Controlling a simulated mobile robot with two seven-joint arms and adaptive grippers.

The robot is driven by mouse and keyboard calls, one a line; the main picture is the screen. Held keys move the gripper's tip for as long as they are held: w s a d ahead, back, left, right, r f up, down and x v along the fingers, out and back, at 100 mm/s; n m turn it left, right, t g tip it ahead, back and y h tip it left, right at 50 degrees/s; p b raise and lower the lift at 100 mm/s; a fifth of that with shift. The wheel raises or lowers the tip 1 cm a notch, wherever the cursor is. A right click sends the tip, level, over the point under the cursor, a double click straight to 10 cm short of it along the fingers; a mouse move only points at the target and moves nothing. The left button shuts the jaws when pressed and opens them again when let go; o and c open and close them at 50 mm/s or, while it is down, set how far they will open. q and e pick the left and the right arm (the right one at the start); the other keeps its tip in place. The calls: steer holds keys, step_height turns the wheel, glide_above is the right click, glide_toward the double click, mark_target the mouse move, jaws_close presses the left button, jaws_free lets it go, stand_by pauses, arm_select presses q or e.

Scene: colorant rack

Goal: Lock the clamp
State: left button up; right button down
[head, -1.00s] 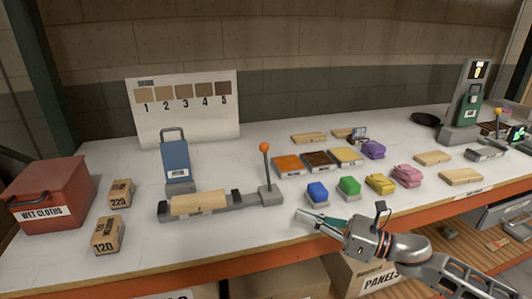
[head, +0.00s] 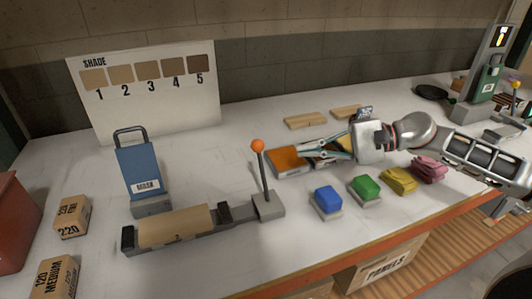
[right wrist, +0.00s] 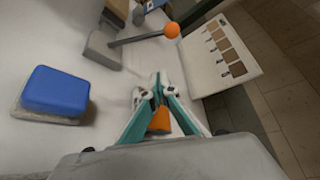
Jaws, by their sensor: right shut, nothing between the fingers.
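The clamp (head: 132,242) is a long grey fixture at the table's front left, with a wooden panel (head: 175,226) lying in it between dark jaws. Its lever (head: 262,172), tipped with an orange ball, stands nearly upright on a grey block at the right end. The lever also shows at the top of the right wrist view (right wrist: 140,40). My right gripper (head: 302,149) is shut and empty, to the right of the lever and apart from it, above the orange pad (head: 284,162). In the right wrist view, its fingertips (right wrist: 152,92) are close together. My left gripper is not in view.
A blue block (head: 327,199) and a green block (head: 365,187) stand to the right of the clamp, near the front edge. A blue sander holder (head: 138,168) stands behind the clamp. A shade board (head: 150,118) leans at the back. The table between lever and gripper is clear.

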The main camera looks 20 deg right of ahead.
mark_target(262, 169)
steer(key=p+x, duration=0.1)
steer(key=x, duration=0.4)
steer(key=p+x, duration=0.2)
steer(key=x, duration=0.3)
steer(key=shift+a+r, duration=0.15)
steer(key=shift+r, duration=0.1)
steer(key=s, duration=0.1)
steer(key=s+r+p, duration=0.1)
steer(key=s, duration=0.1)
steer(key=shift+s+a+r+p, duration=0.25)
steer(key=shift+r+p, duration=0.05)
steer(key=shift+p, duration=0.1)
